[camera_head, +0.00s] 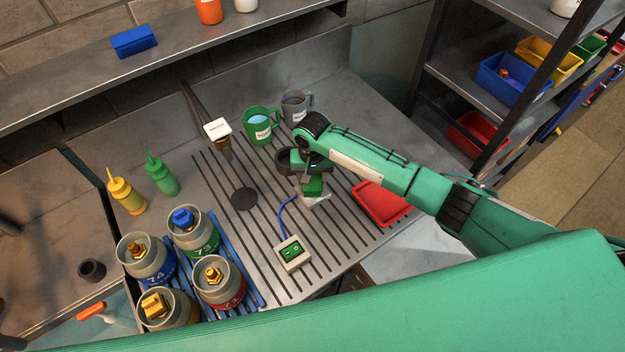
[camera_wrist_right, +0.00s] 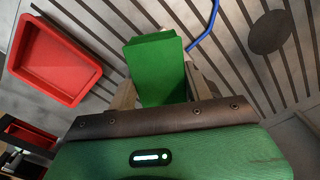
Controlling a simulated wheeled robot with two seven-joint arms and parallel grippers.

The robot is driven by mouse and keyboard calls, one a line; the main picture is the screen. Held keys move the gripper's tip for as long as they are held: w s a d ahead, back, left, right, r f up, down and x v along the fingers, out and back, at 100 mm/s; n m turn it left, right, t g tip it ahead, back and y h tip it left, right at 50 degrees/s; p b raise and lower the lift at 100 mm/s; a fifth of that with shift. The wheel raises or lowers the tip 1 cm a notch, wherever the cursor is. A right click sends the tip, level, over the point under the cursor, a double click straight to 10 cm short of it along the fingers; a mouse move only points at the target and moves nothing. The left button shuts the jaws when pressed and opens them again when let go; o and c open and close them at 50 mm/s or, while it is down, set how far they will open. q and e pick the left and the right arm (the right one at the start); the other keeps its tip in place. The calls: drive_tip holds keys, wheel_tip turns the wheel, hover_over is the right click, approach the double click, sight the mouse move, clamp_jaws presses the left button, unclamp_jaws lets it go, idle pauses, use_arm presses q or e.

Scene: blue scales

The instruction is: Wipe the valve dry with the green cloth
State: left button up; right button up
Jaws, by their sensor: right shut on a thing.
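In the right wrist view the green cloth (camera_wrist_right: 156,68) sits between the two fingers (camera_wrist_right: 157,92). Several canisters with valves stand at the lower left, apart from the gripper: one with a blue valve (camera_head: 183,217), the others with brass valves, such as the brass valve on the red-labelled canister (camera_head: 213,274). I cannot tell which valve is meant, or whether any is wet. My left gripper is not in view.
A red tray (camera_head: 381,204) lies right of the gripper and a switch box (camera_head: 292,253) with a blue cable lies below it. Green mug (camera_head: 261,127) and grey mug (camera_head: 296,106) stand behind. Squeeze bottles (camera_head: 160,174) stand left. The slatted top between gripper and canisters is mostly clear.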

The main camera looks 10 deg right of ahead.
drive_tip(key=shift+w, duration=0.15)
drive_tip(key=shift+s+a, duration=0.15)
drive_tip(key=shift+s, duration=0.75)
drive_tip(key=shift+w+d+f, duration=0.15)
drive_tip(key=shift+w+d, duration=0.05)
drive_tip(key=shift+w, duration=0.7)
drive_tip(key=shift+r, duration=2.55)
